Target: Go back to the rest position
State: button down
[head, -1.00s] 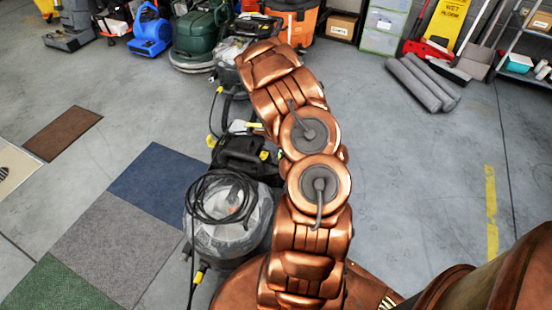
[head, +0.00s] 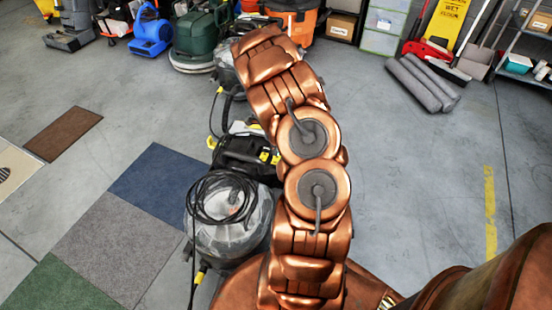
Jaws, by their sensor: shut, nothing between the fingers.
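My copper-coloured arm rises through the middle of the head view and bends to the upper left. Its far end lies in front of the machines at the back. My gripper does not show in this view, so its fingers and anything near them are hidden.
A grey vacuum (head: 228,236) with a coiled black hose stands close on the left of my arm. Blue (head: 153,173), grey (head: 115,245) and green (head: 55,288) floor mats lie left of it. A green machine (head: 196,42) and an orange bin (head: 295,20) stand behind. Grey rolls (head: 420,82) lie at right; the floor between is clear.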

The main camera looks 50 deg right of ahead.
jog(key=shift+r, duration=0.35)
dwell(0.3)
jog(key=shift+r, duration=0.2)
jog(key=s+a+r+n+g, duration=0.1)
jog(key=s+a+r+n, duration=0.1)
jog(key=a+r+n, duration=0.65)
jog(key=s+a+r+n, duration=0.2)
jog(key=a+r+n, duration=0.4)
jog(key=a+r, duration=0.55)
jog(key=s+a+r+n+g, duration=0.1)
jog(key=s+a+r+n, duration=0.2)
jog(key=s+a+n, duration=0.6)
jog(key=s+a+r+n+g, duration=0.1)
jog(key=s+a+r+n, duration=0.3)
jog(key=s+a+n, duration=0.5)
notch_tip(320, 180, up, 23)
jog(key=s+d+m+t+p, duration=0.1)
jog(key=s+d+p, duration=0.1)
jog(key=p, duration=2)
jog(key=shift+s, duration=0.15)
